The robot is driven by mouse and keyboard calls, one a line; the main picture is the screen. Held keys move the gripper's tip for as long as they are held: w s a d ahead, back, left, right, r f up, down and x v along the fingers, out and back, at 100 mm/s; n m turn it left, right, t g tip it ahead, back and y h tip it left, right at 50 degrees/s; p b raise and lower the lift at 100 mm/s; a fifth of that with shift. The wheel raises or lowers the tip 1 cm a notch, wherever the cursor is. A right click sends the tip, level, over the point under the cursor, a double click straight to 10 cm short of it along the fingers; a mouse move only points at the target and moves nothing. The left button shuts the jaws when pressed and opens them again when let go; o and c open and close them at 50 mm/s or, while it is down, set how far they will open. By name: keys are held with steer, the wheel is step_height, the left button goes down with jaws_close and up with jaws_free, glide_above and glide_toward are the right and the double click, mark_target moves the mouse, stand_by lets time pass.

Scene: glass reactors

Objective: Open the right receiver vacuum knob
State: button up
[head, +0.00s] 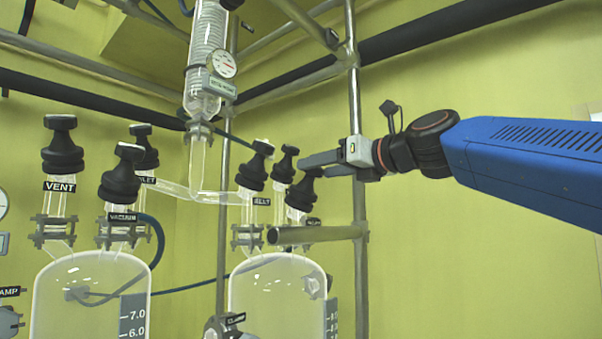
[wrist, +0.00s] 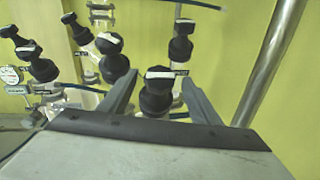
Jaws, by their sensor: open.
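The right receiver (head: 278,300) is a clear glass vessel with several black knobs on top. Its front-right knob (head: 303,190) carries a small label that is too small to read; by its place it seems to be the vacuum knob. My gripper (head: 305,165) reaches in from the right, with its fingers at this knob. In the wrist view the same knob (wrist: 157,92) stands between the two open fingers (wrist: 157,95), with a gap on each side. Its lower stem is partly hidden by my gripper body.
The left receiver (head: 90,300) has vent (head: 62,145) and vacuum (head: 122,175) knobs. A metal upright (head: 356,230) and a horizontal bar end (head: 315,234) are near my gripper.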

steer(key=x, duration=0.7)
steer(key=shift+a+f, duration=0.1)
steer(key=c, duration=1.1)
